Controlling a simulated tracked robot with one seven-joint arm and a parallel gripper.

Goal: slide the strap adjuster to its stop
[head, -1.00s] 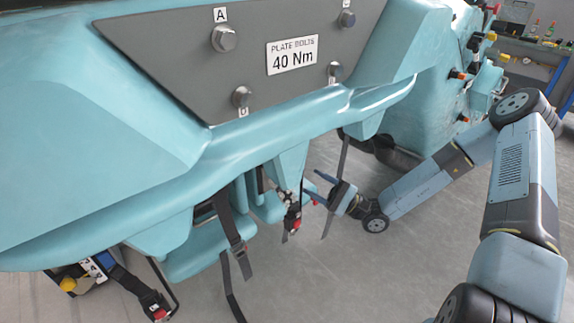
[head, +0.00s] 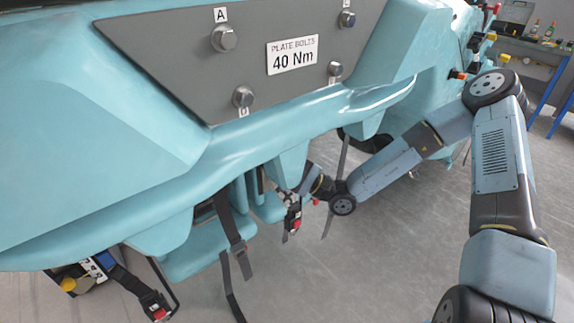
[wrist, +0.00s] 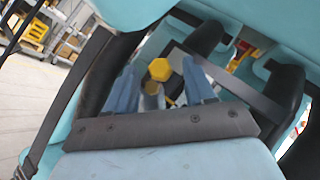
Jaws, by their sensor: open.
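In the wrist view a dark strap (wrist: 72,90) runs down the left side, with a dark fitting (wrist: 28,164) near the lower left edge that may be an adjuster. My gripper (wrist: 159,67) is open, its two blue fingers apart with nothing gripped. A yellow hexagonal knob shows between them, apparently beyond. In the head view my fingertips are hidden behind the car body.
A red-buttoned buckle (head: 294,222) hangs close to my wrist, and another buckle (head: 155,308) hangs lower left. A long dark strap (head: 336,190) hangs beside my forearm. Teal seat parts and black padded bars crowd the gripper.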

